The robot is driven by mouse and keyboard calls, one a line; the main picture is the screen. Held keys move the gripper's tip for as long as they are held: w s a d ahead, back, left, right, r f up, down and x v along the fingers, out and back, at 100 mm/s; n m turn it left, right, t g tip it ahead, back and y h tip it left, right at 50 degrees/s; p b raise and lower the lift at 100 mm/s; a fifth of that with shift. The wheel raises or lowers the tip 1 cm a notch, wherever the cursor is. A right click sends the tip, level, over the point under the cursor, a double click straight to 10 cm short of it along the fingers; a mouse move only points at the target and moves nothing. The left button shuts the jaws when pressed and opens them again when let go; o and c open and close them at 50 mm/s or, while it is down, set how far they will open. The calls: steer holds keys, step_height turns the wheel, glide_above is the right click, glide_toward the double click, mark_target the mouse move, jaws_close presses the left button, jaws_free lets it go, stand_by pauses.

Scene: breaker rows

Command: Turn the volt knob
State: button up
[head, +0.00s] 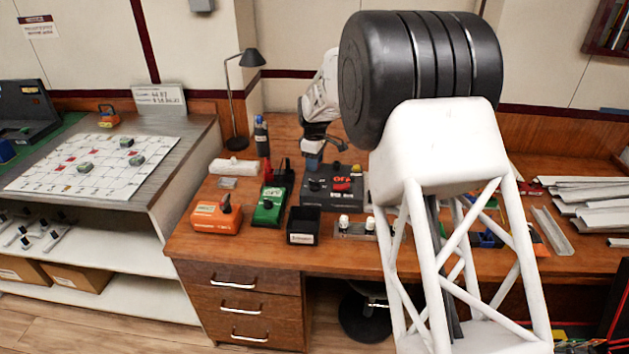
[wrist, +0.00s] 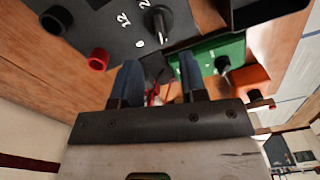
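The dark grey box (head: 318,196) with red lettering stands on the desk in the head view. In the wrist view its face (wrist: 100,35) shows white numbers around a black pointer knob (wrist: 158,22), which appears to be the volt knob. My gripper (wrist: 158,62) is open, with an empty gap between its two blue-grey fingers. The knob lies just beyond the fingertips, apart from them. In the head view my gripper (head: 313,160) hangs over the back left of the box; the knob cannot be made out clearly there.
A green box (head: 269,206) with a black knob and an orange box (head: 216,216) stand left of the dark box. A black bin (head: 303,225) is in front. Red (wrist: 98,59) and black (wrist: 57,20) terminals rise from the dark face. A desk lamp (head: 245,90) stands behind.

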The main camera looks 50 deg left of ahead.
mark_target(315, 181)
steer(key=shift+f, duration=0.2)
steer(key=shift+f, duration=3.7)
steer(key=shift+c, duration=0.4)
jaws_close()
